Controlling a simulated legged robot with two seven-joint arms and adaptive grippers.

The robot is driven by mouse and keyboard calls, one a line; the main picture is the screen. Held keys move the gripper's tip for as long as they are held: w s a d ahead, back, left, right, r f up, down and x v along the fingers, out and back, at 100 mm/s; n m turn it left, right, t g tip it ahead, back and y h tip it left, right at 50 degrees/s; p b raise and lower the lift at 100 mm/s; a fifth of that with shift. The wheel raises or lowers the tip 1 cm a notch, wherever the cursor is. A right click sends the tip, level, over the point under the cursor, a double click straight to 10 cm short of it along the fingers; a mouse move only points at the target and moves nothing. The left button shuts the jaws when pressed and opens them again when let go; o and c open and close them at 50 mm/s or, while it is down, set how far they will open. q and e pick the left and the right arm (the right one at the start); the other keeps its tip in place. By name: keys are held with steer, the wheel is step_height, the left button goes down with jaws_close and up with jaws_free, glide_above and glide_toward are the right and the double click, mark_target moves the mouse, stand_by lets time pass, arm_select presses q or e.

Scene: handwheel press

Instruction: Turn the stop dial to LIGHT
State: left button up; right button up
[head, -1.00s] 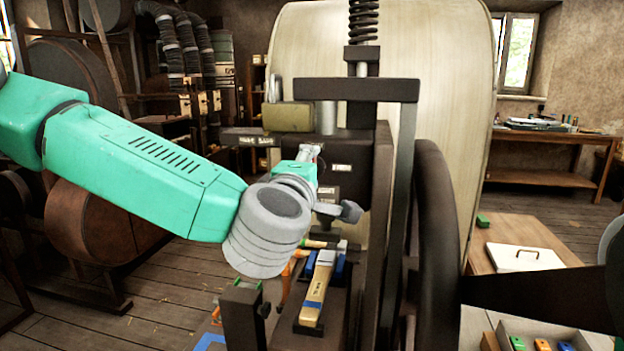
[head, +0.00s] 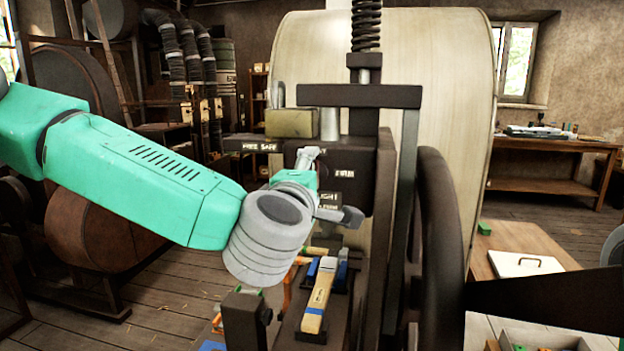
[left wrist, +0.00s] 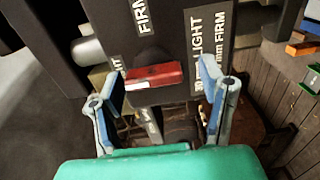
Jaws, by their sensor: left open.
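The stop dial shows as a red bar (left wrist: 153,76) on a dark block in the left wrist view. It lies nearly level in the picture, between dark plates with white lettering. I cannot tell which word the dial is set to. My left gripper (left wrist: 164,73) is open, with one blue-padded finger on either side of the bar, and gaps show on both sides. In the head view, my wrist and gripper hide the dial. My right gripper is not in view.
The dark press frame (head: 360,96) stands close around my left gripper, with a spring above and a large handwheel (head: 440,240) to the right. A bench (head: 520,236) stands at the right.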

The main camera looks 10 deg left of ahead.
arm_select(q)
steer(key=shift+s, duration=0.15)
steer(key=s, duration=1.1)
steer(key=shift+s, duration=0.35)
